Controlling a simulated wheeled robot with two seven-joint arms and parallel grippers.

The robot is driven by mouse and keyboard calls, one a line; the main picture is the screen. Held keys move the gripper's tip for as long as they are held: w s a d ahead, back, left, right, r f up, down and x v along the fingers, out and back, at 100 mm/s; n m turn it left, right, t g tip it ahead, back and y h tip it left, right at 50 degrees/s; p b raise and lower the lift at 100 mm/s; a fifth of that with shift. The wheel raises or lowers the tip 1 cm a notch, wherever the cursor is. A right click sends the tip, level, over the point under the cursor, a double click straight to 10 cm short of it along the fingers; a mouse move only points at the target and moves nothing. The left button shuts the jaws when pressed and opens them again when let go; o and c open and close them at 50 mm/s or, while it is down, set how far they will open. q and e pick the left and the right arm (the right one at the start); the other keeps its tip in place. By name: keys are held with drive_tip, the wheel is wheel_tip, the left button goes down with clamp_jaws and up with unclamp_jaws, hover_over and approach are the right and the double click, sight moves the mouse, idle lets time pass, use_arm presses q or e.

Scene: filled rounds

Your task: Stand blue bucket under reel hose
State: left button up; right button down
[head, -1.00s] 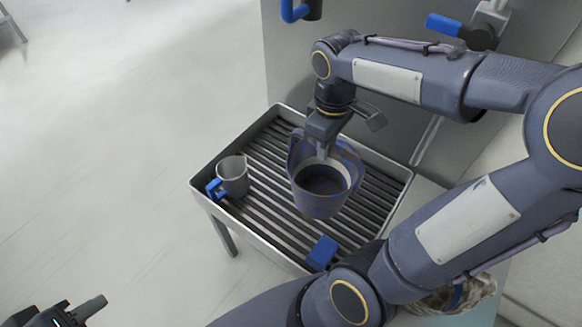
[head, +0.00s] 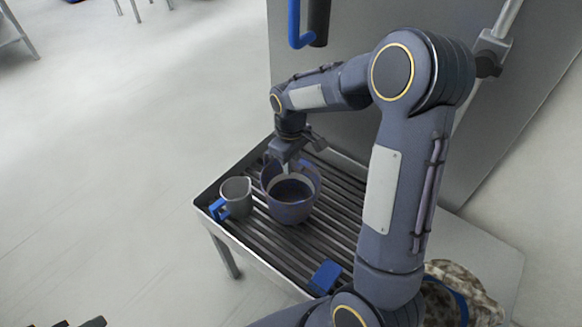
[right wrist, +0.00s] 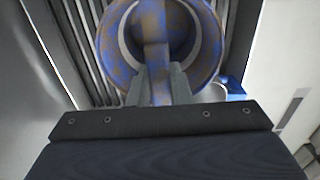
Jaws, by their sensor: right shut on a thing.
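The blue bucket (head: 290,213), worn blue and brown, is upright over the slatted rack of the sink table, beside a grey jug. My right gripper (head: 286,167) is shut on it at its back side. In the right wrist view the fingers (right wrist: 153,88) close on a part of the bucket (right wrist: 108,55), whose round mouth faces the camera. I cannot tell whether its base touches the slats. A blue hooked pipe with a black grip (head: 294,25), possibly the hose end, hangs above and behind the bucket. Only a sliver of my left gripper (head: 94,322) shows at the bottom left.
The grey jug (head: 236,192) with a blue handle stands close left of the bucket. A blue block (head: 325,276) lies at the rack's front edge. A mottled cloth bundle (head: 468,290) is at right. The slatted rack (head: 262,246) is bare in front of the bucket.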

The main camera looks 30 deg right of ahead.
wheel_tip(320, 180, down, 2)
drive_tip(key=shift+f, duration=0.1)
drive_tip(key=shift+f, duration=0.15)
drive_tip(key=c, duration=1.3)
unclamp_jaws()
